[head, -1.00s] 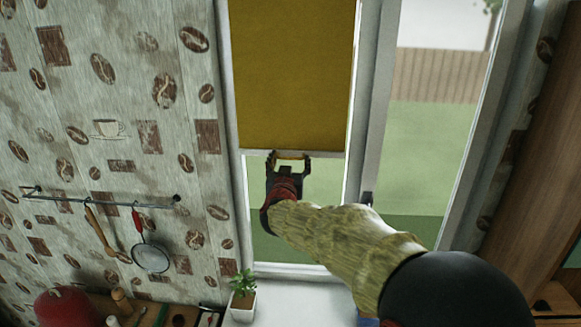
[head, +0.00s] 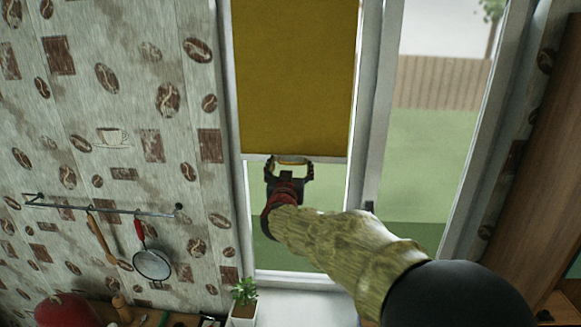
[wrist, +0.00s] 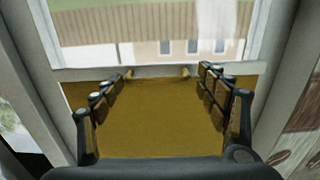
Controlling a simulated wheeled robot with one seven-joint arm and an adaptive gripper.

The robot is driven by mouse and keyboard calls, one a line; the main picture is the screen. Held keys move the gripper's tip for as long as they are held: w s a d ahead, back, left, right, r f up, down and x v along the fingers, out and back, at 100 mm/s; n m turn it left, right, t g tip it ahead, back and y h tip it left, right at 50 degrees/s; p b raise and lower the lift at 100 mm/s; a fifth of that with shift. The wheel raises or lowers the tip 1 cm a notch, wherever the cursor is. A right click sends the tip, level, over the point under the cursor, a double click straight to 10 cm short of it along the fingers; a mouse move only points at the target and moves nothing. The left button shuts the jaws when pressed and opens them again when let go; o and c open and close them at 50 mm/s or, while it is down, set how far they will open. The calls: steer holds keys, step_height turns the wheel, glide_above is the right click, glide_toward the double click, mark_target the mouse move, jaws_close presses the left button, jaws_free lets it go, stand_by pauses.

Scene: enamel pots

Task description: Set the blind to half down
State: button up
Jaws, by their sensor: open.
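The mustard-yellow blind (head: 295,80) hangs over the upper part of the left window pane. Its pale bottom bar (head: 333,158) lies above clear glass. A small tan pull (head: 291,161) shows at the bar. My gripper (head: 290,165) is at the bar's middle, with its fingers apart on either side of the pull. In the wrist view, the open fingers (wrist: 160,85) reach up to the pale bar, and the yellow cloth (wrist: 160,130) fills the space between them. Two tan ends of the pull show by the fingertips. I cannot tell whether the fingers touch it.
A rail (head: 100,206) with hanging utensils is on the patterned wall at left. A potted plant (head: 243,297) stands on the sill below. The window frame's upright (head: 372,120) is right of the blind. The glass below the bar is clear.

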steer(key=s, duration=1.2)
steer(key=shift+a, duration=0.2)
